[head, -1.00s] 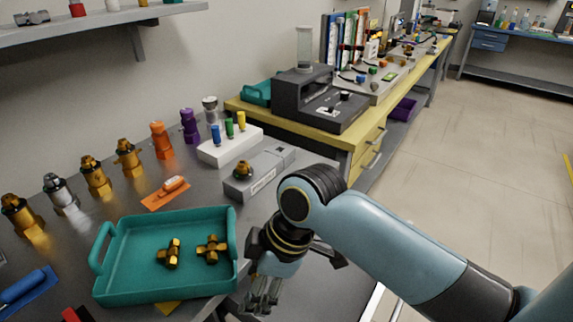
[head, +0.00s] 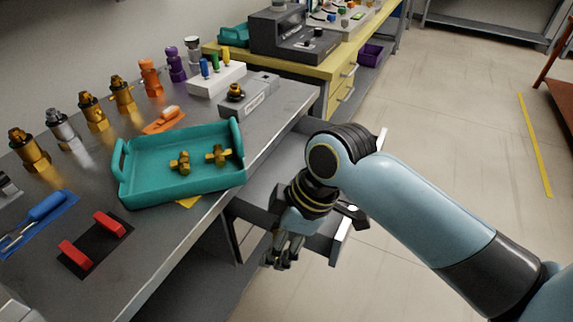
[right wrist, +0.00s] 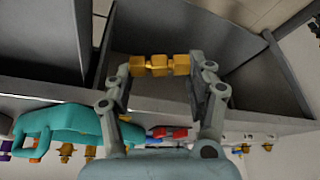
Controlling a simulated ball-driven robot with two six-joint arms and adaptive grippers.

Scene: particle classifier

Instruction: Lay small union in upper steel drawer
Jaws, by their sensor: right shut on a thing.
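My right gripper (head: 283,256) hangs fingers down beside the bench's right edge, at the open steel drawer (head: 262,184). In the right wrist view the gripper (right wrist: 160,68) is shut on the small union (right wrist: 160,65), a brass piece with blocky, faceted ends. The union lies crosswise between the two fingertips, with the grey drawer walls behind it. I cannot tell how high it is above the drawer floor. In the head view the fingers hide the union, and my arm hides part of the drawer. My left gripper is not in view.
A teal tray (head: 150,188) on the steel bench holds two brass fittings. A red-handled black holder (head: 95,245) and a blue tool (head: 45,207) lie nearer. Several upright fittings line the back, and a grey box (head: 246,98) stands beyond the tray.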

